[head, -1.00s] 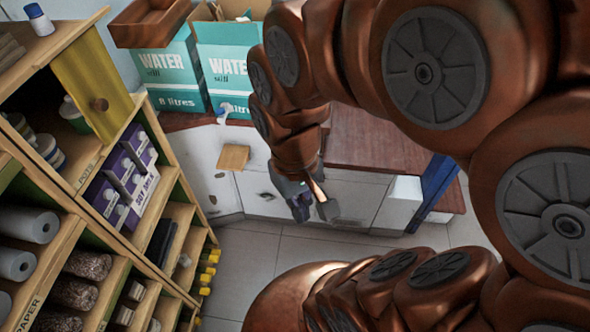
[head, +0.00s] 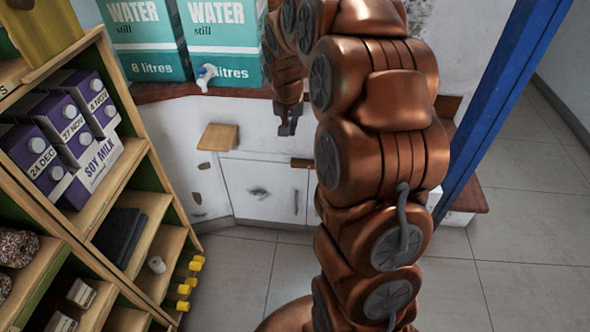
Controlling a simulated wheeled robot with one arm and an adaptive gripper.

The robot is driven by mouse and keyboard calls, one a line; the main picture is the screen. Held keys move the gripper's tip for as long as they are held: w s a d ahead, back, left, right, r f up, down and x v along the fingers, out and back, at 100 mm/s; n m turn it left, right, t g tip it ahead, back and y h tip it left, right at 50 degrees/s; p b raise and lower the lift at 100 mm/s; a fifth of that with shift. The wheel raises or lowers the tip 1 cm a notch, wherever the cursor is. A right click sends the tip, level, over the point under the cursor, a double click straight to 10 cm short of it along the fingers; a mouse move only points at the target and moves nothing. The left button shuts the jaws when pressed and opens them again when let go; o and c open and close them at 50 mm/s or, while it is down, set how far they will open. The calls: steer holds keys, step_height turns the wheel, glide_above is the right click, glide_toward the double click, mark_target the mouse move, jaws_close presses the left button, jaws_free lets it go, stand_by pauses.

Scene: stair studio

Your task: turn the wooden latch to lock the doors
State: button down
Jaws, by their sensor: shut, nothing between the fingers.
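The white cabinet doors (head: 262,190) stand below the counter in the middle of the head view, and they look closed. A small brown wooden piece (head: 303,163), which looks like the latch, lies roughly level at the top of the doors. My arm partly hides the area to its right. My gripper (head: 288,130) points down, shut and empty, above and slightly left of this piece, apart from it in the picture.
A square wooden block (head: 218,137) juts from the cabinet front at left. Water boxes (head: 225,40) stand on the counter (head: 165,92). A shelf (head: 110,190) with soy milk fills the left side. A blue post (head: 495,110) stands at right. Tiled floor (head: 520,235) is open there.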

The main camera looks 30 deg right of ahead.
mark_target(295, 160)
steer(key=shift+m, duration=0.3)
steer(key=w+d+f, duration=0.1)
steer(key=w+d+f+b, duration=0.1)
steer(key=f, duration=0.1)
steer(key=shift+w+d, duration=0.1)
steer(key=shift+d, duration=0.25)
steer(key=shift+f, duration=0.1)
steer(key=b+x, duration=0.1)
steer(key=x, duration=0.3)
steer(key=b+x, duration=0.1)
steer(key=x, duration=0.4)
steer(key=b+x, duration=0.1)
steer(key=x, duration=0.4)
steer(key=shift+s+a, duration=0.3)
